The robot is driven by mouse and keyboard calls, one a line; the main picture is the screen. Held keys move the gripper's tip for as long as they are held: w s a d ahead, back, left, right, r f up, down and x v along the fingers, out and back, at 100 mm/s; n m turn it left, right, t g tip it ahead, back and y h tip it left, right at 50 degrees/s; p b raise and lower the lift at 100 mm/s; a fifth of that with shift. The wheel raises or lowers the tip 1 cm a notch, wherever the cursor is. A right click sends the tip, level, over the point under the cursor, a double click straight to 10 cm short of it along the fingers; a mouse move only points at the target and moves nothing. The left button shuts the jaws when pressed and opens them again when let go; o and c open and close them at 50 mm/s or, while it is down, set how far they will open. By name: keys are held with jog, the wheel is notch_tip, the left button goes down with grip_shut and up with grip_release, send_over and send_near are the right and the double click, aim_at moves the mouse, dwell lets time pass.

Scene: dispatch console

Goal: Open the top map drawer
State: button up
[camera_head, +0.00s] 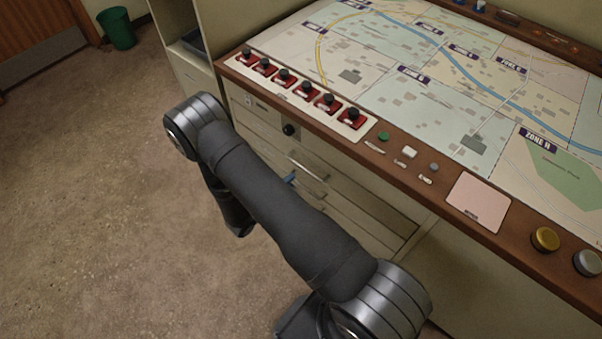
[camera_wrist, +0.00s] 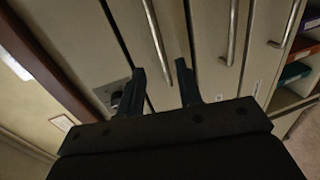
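The map drawers are a stack of cream fronts under the console's left part. The uppermost handled front, which I take as the top map drawer (camera_wrist: 152,80), looks shut. Its silver bar handle (camera_wrist: 157,40) also shows in the head view (camera_head: 308,171). My gripper (camera_wrist: 161,76) is open and faces this front, its two dark fingers apart. The handle's lower end lies between and beyond the fingertips in the wrist view, and nothing is held. I cannot tell whether a finger touches the front. In the head view my arm hides most of the gripper.
A panel with a black knob (camera_head: 290,129) sits above the handled drawers. The wooden console edge (camera_head: 400,183) overhangs them, with red switches (camera_head: 305,90) on top. Lower handles (camera_wrist: 232,35) and shelves with coloured folders (camera_wrist: 296,72) show beside.

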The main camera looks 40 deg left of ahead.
jog(key=x, duration=0.7)
grip_shut()
